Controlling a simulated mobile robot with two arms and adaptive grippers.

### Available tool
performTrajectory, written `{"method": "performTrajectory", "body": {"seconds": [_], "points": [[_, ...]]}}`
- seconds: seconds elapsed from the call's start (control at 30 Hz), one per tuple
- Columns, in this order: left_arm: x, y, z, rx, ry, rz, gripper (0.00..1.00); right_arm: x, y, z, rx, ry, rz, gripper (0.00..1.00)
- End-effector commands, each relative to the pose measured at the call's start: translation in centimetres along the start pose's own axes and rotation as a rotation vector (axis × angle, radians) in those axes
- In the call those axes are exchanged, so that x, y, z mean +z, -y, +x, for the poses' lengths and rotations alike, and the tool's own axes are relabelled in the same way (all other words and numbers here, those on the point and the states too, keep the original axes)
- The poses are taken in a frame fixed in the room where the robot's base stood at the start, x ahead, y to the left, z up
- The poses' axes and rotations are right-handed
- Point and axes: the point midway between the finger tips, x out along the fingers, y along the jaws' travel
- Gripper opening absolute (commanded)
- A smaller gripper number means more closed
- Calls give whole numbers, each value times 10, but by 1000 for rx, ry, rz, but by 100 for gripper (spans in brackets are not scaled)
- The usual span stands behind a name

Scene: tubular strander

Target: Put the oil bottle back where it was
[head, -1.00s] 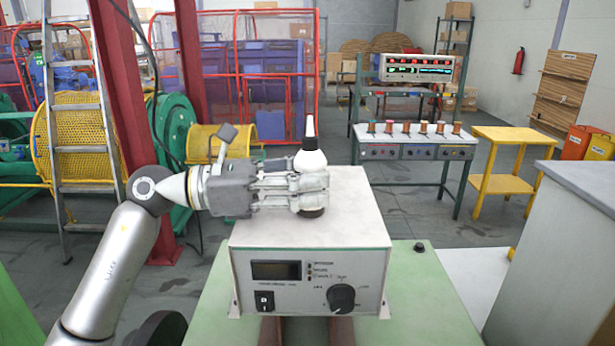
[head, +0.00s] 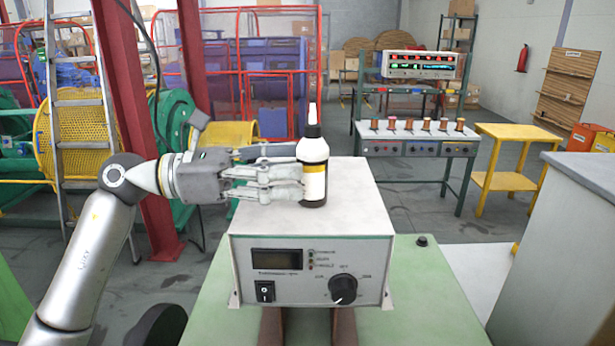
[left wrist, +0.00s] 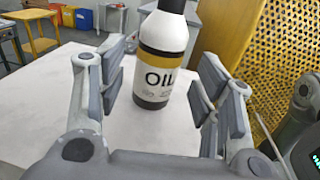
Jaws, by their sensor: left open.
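The oil bottle (head: 313,172) is white with a yellow band, a dark base and dark collar, and a white nozzle. It stands upright on top of the grey control box (head: 346,222). In the left wrist view the bottle (left wrist: 160,62) shows its OIL label, with its top cut off by the frame. My left gripper (head: 287,173) is level with the bottle, just to its left. Its fingers are open, and in the left wrist view the finger pads (left wrist: 158,88) stand apart on either side with gaps to the bottle. My right gripper is not in view.
The control box has a display, switch and knob on its front and stands on a green surface (head: 432,292). A grey cabinet (head: 585,190) is at the right. The box top is bare around the bottle. A ladder and red post stand behind my left arm.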

Motion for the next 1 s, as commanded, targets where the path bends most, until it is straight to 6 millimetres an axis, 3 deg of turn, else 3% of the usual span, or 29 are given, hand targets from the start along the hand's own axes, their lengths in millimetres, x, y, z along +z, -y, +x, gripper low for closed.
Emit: {"method": "performTrajectory", "body": {"seconds": [0.03, 0.2, 0.4, 0.83, 1.0], "points": [[-6, -2, -13, 7, -1, 2, 60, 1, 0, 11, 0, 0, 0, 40], [-5, -1, -48, 4, -1, 0, 60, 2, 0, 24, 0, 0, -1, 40], [-2, 0, -74, 2, 0, 1, 60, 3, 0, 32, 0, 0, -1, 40], [1, 0, -80, 0, 1, 0, 60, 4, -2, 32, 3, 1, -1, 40], [22, 0, -80, 0, 1, 1, 60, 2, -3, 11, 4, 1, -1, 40]]}}
